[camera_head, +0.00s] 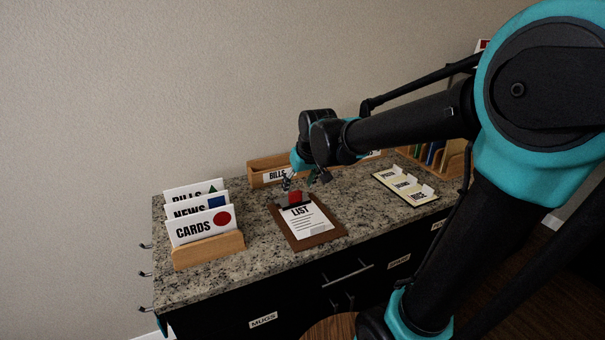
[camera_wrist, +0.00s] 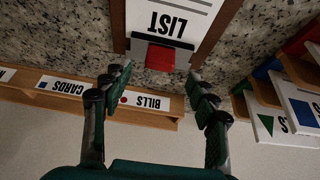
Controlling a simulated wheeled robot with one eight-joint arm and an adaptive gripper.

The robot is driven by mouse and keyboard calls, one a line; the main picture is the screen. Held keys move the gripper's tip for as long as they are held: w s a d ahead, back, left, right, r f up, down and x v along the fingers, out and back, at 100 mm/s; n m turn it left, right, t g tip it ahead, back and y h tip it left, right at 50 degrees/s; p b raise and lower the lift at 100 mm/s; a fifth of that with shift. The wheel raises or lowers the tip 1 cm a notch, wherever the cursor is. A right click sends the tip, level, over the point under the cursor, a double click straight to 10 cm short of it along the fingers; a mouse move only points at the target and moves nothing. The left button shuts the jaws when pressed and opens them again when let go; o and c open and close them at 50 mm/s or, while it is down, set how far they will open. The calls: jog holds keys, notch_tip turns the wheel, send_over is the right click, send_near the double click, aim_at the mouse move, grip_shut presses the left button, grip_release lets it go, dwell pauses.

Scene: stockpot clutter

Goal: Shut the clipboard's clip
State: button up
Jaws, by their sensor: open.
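The brown clipboard (camera_head: 329,237) lies on the granite counter with a white LIST sheet (camera_head: 307,222) on it. Its clip has a dark bar and a red tab (camera_head: 295,198) that appears to stand up at the board's far end. In the wrist view the red tab (camera_wrist: 161,58) sits on a grey clip plate (camera_wrist: 138,47) at the sheet's edge. My gripper (camera_head: 305,182) is above and just behind the clip. In the wrist view my gripper (camera_wrist: 160,82) has its fingers spread, with nothing between them and the red tab just ahead. I cannot tell whether they touch.
A wooden rack (camera_head: 208,252) with BILLS, NEWS and CARDS cards stands at left. A wooden BILLS box (camera_head: 266,165) stands behind, near the wall. A cream board with white tabs (camera_head: 388,176) lies at right. Bare counter (camera_head: 262,228) shows left of the clipboard.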

jog(key=v, duration=0.6)
jog(key=shift+s, duration=0.1)
